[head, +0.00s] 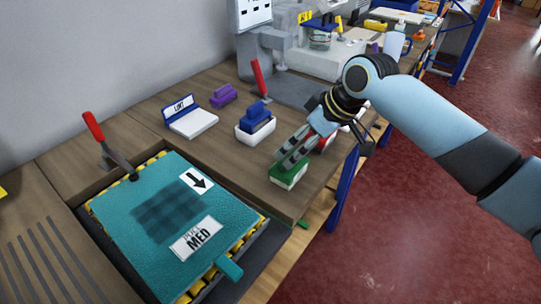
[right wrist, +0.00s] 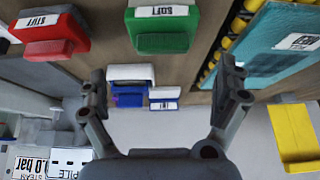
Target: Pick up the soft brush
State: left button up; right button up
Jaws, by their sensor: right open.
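The soft brush is a green block with a white label reading SOFT; it lies near the table's front edge in the head view (head: 287,175). It also shows at the top middle of the right wrist view (right wrist: 160,32), its label upside down. My right gripper (head: 290,150) is open and empty, its fingers just above and behind the green brush in the head view. In the right wrist view its two fingers (right wrist: 163,80) are wide apart, and the brush is beyond their tips, not between them. My left gripper is not in view.
A red brush labelled STIFF (right wrist: 52,35) lies beside the green one, partly hidden by my gripper in the head view. A blue brush (head: 256,120) sits in a white holder behind. A teal press plate (head: 130,205) with a red-handled lever (head: 95,128) is at left.

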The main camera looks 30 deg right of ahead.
aim_at(290, 154)
jog(key=x, duration=0.4)
jog(key=shift+a+f, duration=0.1)
jog(key=shift+f, duration=0.35)
jog(key=x, duration=0.5)
jog(key=shift+s+f, duration=0.15)
jog(key=shift+s, duration=0.1)
jog(key=shift+c, duration=0.4)
jog(key=c, duration=0.9)
jog(key=shift+c, duration=0.2)
